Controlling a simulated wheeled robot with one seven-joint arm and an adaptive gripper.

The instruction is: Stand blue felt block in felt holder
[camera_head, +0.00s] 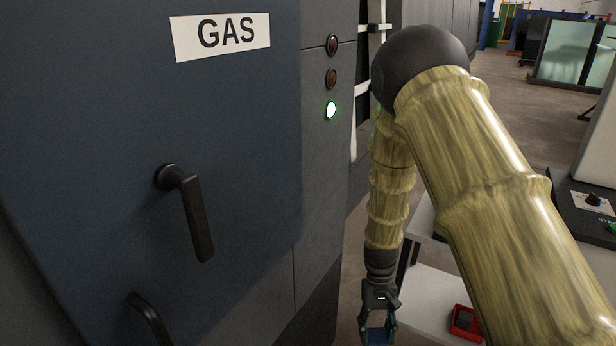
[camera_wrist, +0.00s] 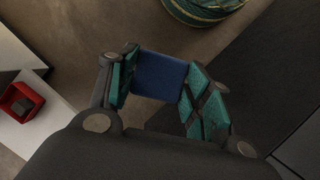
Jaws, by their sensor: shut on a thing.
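My gripper (camera_wrist: 158,88) is shut on the blue felt block (camera_wrist: 160,75), which shows between its green-padded fingers in the wrist view. In the head view my gripper (camera_head: 378,325) hangs at the bottom edge, pointing down, with a bit of blue block (camera_head: 377,337) between the fingers. A red open box with a dark inside, which may be the felt holder (camera_head: 466,322), lies on a pale surface to the right of my gripper. It also shows at the left of the wrist view (camera_wrist: 20,103). The block is apart from it.
A dark cabinet (camera_head: 240,130) with a GAS label and black handles fills the left. A white shelf or table (camera_head: 425,290) stands right of my gripper. Open floor (camera_wrist: 75,40) lies below the block. A round green-yellow object (camera_wrist: 205,8) shows at the wrist view's top.

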